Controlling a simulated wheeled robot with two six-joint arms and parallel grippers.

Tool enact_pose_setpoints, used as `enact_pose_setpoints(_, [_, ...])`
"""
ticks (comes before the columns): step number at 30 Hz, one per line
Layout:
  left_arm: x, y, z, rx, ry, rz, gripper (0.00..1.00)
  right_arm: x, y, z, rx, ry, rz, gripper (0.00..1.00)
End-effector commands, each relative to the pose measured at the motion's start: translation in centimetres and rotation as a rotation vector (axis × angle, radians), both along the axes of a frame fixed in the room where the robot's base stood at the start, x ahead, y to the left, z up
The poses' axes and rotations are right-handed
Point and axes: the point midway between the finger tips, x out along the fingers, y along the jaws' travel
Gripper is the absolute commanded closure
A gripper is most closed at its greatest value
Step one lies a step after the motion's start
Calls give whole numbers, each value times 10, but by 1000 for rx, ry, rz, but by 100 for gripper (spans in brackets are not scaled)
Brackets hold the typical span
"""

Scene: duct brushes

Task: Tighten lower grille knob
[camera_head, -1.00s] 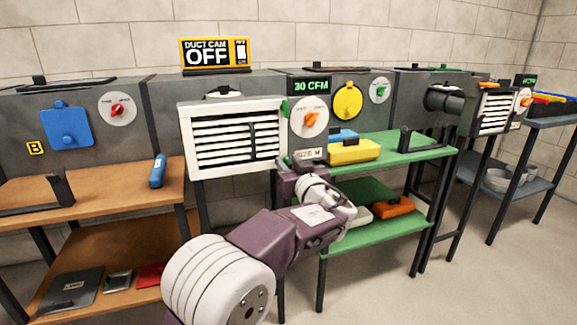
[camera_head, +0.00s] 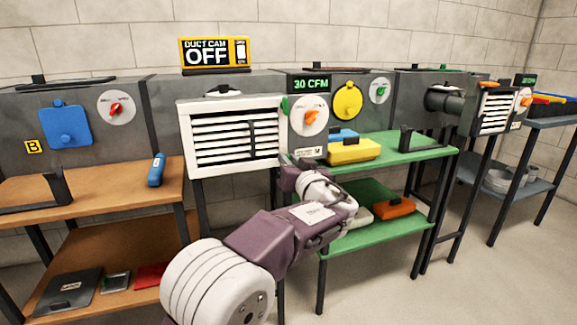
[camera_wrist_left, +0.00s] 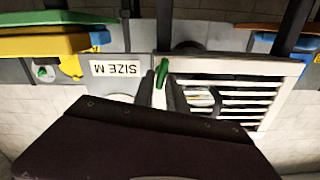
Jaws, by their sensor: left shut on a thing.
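The white grille (camera_head: 237,138) is mounted on the front of the middle duct box, with horizontal slats. In the left wrist view the grille (camera_wrist_left: 235,95) is upside down on the right. A green knob (camera_wrist_left: 162,69) at the grille's edge stands between the fingertips of my left gripper (camera_wrist_left: 161,80), which is shut on it. In the head view my left gripper (camera_head: 284,161) is at the grille's lower right corner and hides this knob. Another green knob (camera_head: 284,106) shows at the grille's upper right edge. My right gripper is not in view.
A white dial with an orange pointer (camera_head: 310,117) is just right of the grille. A SIZE M label (camera_wrist_left: 115,69) sits close to my fingers. A wooden bench (camera_head: 110,190) stands left.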

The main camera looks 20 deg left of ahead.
Motion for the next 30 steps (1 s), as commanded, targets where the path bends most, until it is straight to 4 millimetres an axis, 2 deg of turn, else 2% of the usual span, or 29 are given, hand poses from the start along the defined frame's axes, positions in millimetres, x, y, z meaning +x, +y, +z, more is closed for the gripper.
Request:
enact_pose_setpoints(3, [1, -1, -3, 85, 57, 0, 100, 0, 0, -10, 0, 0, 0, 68])
enact_pose_setpoints(12, [2, -4, -4, 322, 217, 0, 100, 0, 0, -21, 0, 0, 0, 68])
enact_pose_setpoints(30, [5, -7, -7, 796, 537, -1, 100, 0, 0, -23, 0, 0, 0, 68])
